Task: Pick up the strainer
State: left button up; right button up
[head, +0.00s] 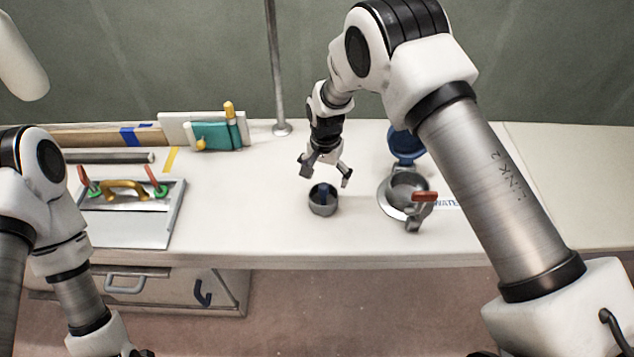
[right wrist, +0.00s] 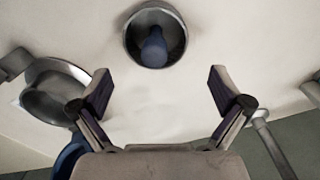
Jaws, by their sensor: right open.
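The strainer appears to be the small round grey metal cup (head: 323,208) with a blue knob in its middle, standing on the white worktop. It also shows in the right wrist view as a metal cup (right wrist: 174,20) with a blue post, beyond the fingertips at the top. My right gripper (head: 326,176) is open and empty, above and just behind the cup, not touching it. In the right wrist view its two fingers (right wrist: 160,88) are spread apart with only worktop between them. My left gripper (head: 142,353) is barely in view at the bottom edge, its fingers mostly cut off.
A metal filter housing (head: 384,205) with a red-handled valve (head: 424,196) and a blue lid (head: 405,146) is right of the cup. A post (head: 277,70) rises behind. A grey panel (head: 140,230) with a brass handle lies left. The worktop between is clear.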

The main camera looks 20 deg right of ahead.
aim_at(326, 187)
jog(key=shift+s+a+f+p, duration=0.2)
jog(key=shift+s+f+p, duration=0.45)
jog(key=shift+s+f, duration=0.6)
jog(key=f, duration=0.1)
jog(key=w+f, duration=0.1)
jog(key=f, duration=0.1)
jog(key=shift+a+f+p, duration=0.1)
jog(key=shift+f+p, duration=0.2)
jog(key=shift+w+f, duration=0.15)
jog(key=shift+f, duration=0.2)
jog(key=shift+s+r, duration=0.2)
jog(key=c, duration=0.5)
pick_arm(q)
jog(key=shift+s+r, duration=0.4)
jog(key=shift+r, duration=0.2)
jog(key=shift+s+r, duration=0.35)
jog(key=shift+r, duration=0.25)
pick_arm(e)
jog(key=c, duration=0.6)
